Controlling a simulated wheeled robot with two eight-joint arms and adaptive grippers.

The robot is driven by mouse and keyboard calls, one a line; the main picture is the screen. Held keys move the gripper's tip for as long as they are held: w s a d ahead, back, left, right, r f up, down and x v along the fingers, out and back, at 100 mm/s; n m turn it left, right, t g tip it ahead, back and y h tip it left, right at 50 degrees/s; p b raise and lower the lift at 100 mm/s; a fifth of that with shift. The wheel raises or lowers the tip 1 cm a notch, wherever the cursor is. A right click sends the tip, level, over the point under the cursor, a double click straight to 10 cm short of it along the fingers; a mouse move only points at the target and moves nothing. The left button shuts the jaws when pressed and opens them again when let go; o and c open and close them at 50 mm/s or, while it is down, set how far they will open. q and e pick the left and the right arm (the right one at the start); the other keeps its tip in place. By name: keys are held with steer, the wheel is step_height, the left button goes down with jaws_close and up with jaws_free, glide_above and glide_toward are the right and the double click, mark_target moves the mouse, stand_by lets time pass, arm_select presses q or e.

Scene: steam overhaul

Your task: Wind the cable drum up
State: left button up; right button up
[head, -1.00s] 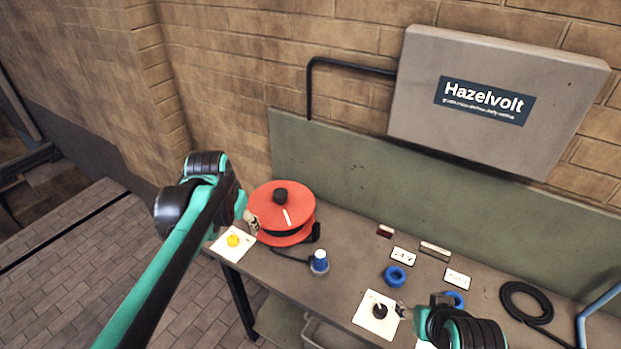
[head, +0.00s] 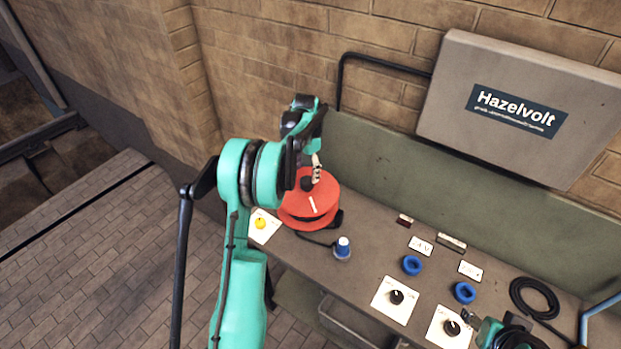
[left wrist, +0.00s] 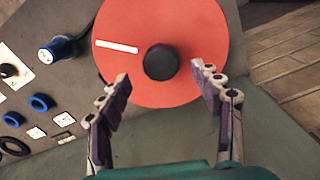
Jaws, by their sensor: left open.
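The cable drum (head: 322,206) is a red-orange disc with a white stripe and a black knob (head: 307,184), on the left end of the workbench. In the left wrist view the drum (left wrist: 195,40) fills the top middle, its knob (left wrist: 160,62) just beyond and between the fingertips. My left gripper (head: 316,168) is above the drum by the knob; in the wrist view it (left wrist: 162,72) is open, its fingers apart and not touching the knob. A blue-and-white plug (head: 342,248) stands before the drum, with a black cable. My right gripper (head: 470,322) is at the front right; its jaws are too small to read.
A yellow button on a white plate (head: 260,224) is left of the drum. Black dials on white plates (head: 396,297), blue rings (head: 412,265) and a coiled black hose (head: 535,297) lie to the right. A grey Hazelvolt box (head: 500,150) hangs on the wall behind.

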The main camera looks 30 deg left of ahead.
mark_target(307, 181)
arm_select(q)
steer(key=shift+f, duration=2.25)
jaws_close()
